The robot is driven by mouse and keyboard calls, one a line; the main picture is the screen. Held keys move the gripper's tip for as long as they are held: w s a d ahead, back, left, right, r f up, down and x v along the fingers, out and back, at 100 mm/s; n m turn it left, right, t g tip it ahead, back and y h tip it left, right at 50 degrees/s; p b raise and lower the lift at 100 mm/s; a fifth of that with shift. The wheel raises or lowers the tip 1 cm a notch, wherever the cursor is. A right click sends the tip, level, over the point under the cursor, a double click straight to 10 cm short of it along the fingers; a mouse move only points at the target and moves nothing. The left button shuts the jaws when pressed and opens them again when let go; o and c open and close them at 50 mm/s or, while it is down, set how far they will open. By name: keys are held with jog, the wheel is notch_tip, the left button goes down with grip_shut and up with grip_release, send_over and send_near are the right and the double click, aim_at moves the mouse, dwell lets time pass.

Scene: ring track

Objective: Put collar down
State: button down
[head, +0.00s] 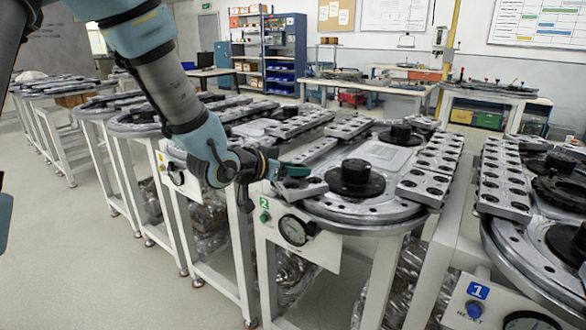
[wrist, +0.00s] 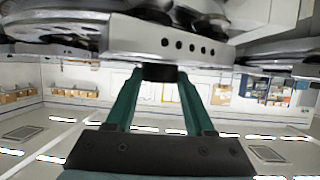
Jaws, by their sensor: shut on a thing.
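My gripper (head: 298,171) is at the left edge of the ring-track table marked 2, near the end of a drilled bar. Its green fingers also show in the wrist view (wrist: 160,80), shut on a small black thing, which I take to be the collar (wrist: 160,72). Only one dark face of the collar shows, between the fingertips. In the head view I cannot make the collar out clearly. In the wrist view a metal plate edge with holes (wrist: 180,43) is right by the collar; I cannot tell whether they touch.
Table 2 carries a large black hub (head: 355,180), a smaller hub at its far end (head: 401,134) and a drilled bar on the right (head: 432,168). A dial gauge (head: 294,230) is on its front. Table 1 (head: 530,262) stands close on the right; more tables stand left.

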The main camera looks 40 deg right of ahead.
jog(key=shift+f, duration=0.1)
jog(key=shift+c, duration=1.3)
grip_release()
